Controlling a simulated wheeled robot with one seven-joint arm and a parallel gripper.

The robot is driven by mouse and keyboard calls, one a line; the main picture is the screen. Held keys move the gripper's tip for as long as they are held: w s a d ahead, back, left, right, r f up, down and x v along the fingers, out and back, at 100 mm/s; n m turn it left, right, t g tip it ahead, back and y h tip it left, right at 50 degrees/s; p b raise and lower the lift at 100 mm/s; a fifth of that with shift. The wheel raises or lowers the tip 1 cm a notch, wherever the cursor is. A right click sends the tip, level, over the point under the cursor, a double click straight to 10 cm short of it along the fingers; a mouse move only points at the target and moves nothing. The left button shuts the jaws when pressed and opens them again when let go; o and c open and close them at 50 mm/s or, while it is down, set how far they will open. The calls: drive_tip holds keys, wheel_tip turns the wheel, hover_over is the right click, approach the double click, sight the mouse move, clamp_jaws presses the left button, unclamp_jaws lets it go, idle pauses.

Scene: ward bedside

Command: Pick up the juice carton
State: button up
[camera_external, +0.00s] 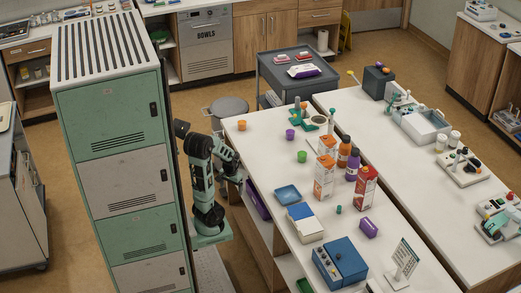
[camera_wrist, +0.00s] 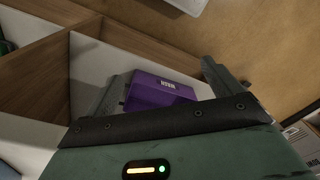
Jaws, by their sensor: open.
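Cartons stand upright on the white table (camera_external: 262,150) in the external view. Two are orange and white, one farther back (camera_external: 327,146) and one nearer (camera_external: 323,178). A red carton (camera_external: 366,187) stands to their right. I cannot tell from their labels which is the juice carton. My gripper (camera_external: 240,176) is beside the table's left edge, apart from the cartons. In the wrist view its jaws (camera_wrist: 162,75) are open, with a purple box (camera_wrist: 163,90) showing beyond and between them. No carton shows in the wrist view.
An orange bottle (camera_external: 344,152) and a purple bottle (camera_external: 351,166) stand close among the cartons. A blue tray (camera_external: 288,194) and a blue-and-white box (camera_external: 304,222) lie nearer. Small cups stand farther back. A tall locker stands left of my arm.

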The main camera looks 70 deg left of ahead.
drive_tip(key=w+d+r+m+t+p, duration=0.1)
drive_tip(key=w+d+r+m+p, duration=0.1)
drive_tip(key=w+d+r+p, duration=0.5)
drive_tip(key=w+d+r+m+t+p, duration=0.1)
drive_tip(key=w+d+r+m+p, duration=0.15)
drive_tip(key=r+p, duration=0.85)
drive_tip(key=w+d+r+m+t+p, duration=0.1)
drive_tip(key=w+d+r+p, duration=0.5)
drive_tip(key=p, duration=0.5)
drive_tip(key=t+y+p, duration=0.1)
drive_tip(key=t+p, duration=0.3)
drive_tip(key=t, duration=1.1)
approach(319, 171)
drive_tip(key=shift+m, duration=0.35)
drive_tip(key=w+b, duration=0.4)
drive_tip(key=b, duration=0.6)
drive_tip(key=shift+w+r, duration=0.15)
drive_tip(key=shift+w, duration=0.2)
drive_tip(key=b, duration=0.2)
drive_tip(key=shift+w+a+b, duration=0.1)
drive_tip(key=shift+w+b, duration=0.1)
drive_tip(key=shift+b, duration=0.1)
